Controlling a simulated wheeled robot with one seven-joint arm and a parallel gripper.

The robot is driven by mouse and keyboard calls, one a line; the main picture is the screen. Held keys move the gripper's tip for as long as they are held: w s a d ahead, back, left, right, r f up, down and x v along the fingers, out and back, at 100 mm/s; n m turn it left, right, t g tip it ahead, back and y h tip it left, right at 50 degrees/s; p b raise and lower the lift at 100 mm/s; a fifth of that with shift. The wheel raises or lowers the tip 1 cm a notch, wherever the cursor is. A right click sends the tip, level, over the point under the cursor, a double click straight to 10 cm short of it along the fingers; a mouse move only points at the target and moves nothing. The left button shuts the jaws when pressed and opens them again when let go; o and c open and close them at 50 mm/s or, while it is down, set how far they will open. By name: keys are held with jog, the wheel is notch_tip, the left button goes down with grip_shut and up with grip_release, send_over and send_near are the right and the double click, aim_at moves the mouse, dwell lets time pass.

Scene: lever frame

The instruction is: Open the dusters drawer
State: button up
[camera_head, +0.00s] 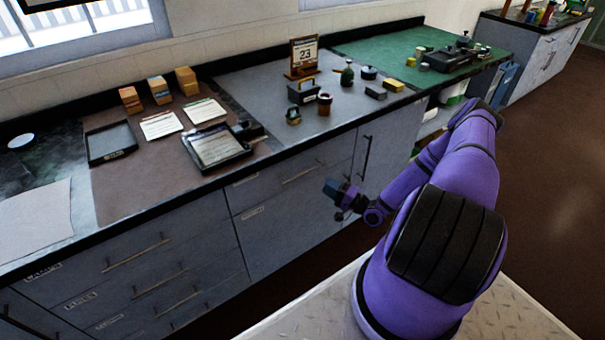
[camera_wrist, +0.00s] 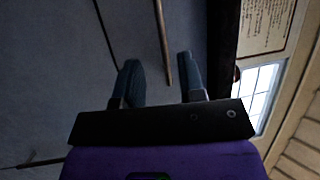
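Grey drawers with bar handles line the counter front in the head view; their small labels are too small to read, so I cannot tell which is the dusters drawer. A middle drawer (camera_head: 270,190) with a bar handle (camera_head: 303,173) lies left of my gripper (camera_head: 334,190). In the wrist view my gripper (camera_wrist: 159,64) is open, with its two fingers apart. A thin bar handle (camera_wrist: 161,35) on a grey front (camera_wrist: 60,60) appears between the fingertips. I cannot tell whether it is within their reach, and no contact shows.
The counter top above carries a black tray (camera_head: 218,147), a calendar (camera_head: 303,55) and small pots. A tall cabinet door handle (camera_head: 367,157) stands beyond my gripper. More drawers with handles (camera_head: 137,253) are at lower left. Open floor (camera_head: 545,200) lies at right.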

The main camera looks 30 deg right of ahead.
aim_at(305, 172)
jog(key=x, duration=1)
jog(key=shift+w+a, duration=0.1)
jog(key=shift+w, duration=0.15)
grip_shut()
